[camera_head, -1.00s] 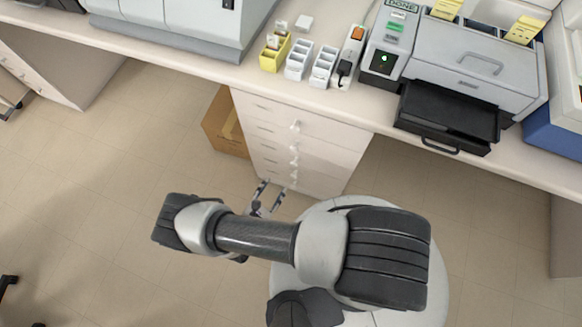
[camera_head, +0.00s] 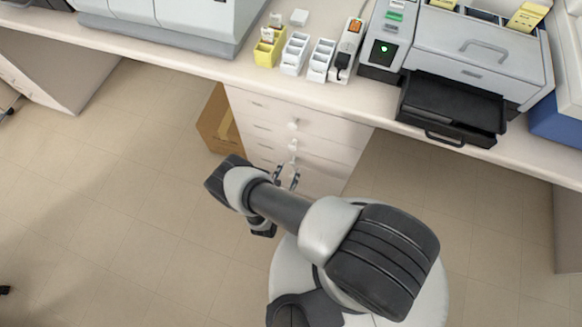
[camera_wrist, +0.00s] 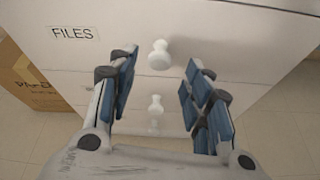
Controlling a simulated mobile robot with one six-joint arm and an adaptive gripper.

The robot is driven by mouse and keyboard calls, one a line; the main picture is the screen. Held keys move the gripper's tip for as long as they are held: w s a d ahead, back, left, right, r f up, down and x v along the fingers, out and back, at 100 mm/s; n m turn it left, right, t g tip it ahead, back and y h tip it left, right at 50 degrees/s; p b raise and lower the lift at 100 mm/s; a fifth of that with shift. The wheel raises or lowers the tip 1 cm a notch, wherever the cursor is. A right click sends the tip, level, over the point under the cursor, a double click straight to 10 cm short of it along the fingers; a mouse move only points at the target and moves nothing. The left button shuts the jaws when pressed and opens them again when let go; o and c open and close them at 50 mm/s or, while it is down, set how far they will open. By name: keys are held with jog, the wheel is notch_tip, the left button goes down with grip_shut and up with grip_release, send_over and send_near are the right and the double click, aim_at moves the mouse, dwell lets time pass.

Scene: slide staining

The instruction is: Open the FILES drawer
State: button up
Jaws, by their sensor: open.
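The FILES drawer (camera_wrist: 210,35) shows in the wrist view as a pale front with a "FILES" label at its left. Its round white knob (camera_wrist: 159,56) sits between and just beyond the tips of my gripper (camera_wrist: 160,75), apart from both fingers. My gripper is open and empty, and its blue finger pads face each other. The drawer looks shut. In the head view my gripper (camera_head: 287,175) is in front of the drawer cabinet (camera_head: 330,133), low on its face, and my arm hides part of the lower drawers.
Another white knob (camera_wrist: 155,108) is below, in the wrist view. A cardboard box (camera_head: 217,122) stands on the floor left of the cabinet. A black tray (camera_head: 450,108) juts out over the counter edge at the right. Floor left of my arm is clear.

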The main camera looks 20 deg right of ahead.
aim_at(292, 165)
jog(key=shift+b+x, duration=0.5)
jog(key=shift+x, duration=1.8)
grip_shut()
